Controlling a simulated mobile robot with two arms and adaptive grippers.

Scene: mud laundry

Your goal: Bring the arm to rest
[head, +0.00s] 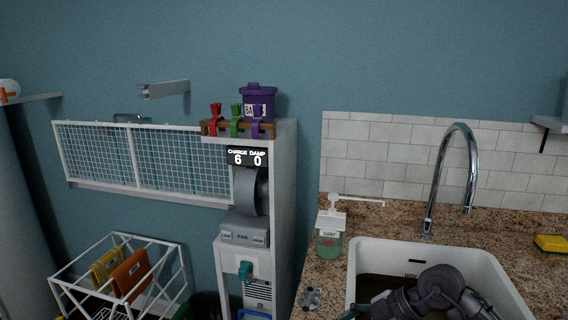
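The dark grey links of my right arm (435,292) show at the bottom right, in front of the white sink (490,268). The end of this arm is dark and cut by the lower edge of the picture. I cannot make out its fingertips or whether they hold anything. My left arm and gripper are not in view.
A soap bottle (330,240) and a small grey object (310,298) stand on the granite counter left of the sink. The faucet (433,190) rises behind the sink. A yellow sponge (551,243) lies at the right. A white rack (175,262) holds folded cloths at the lower left.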

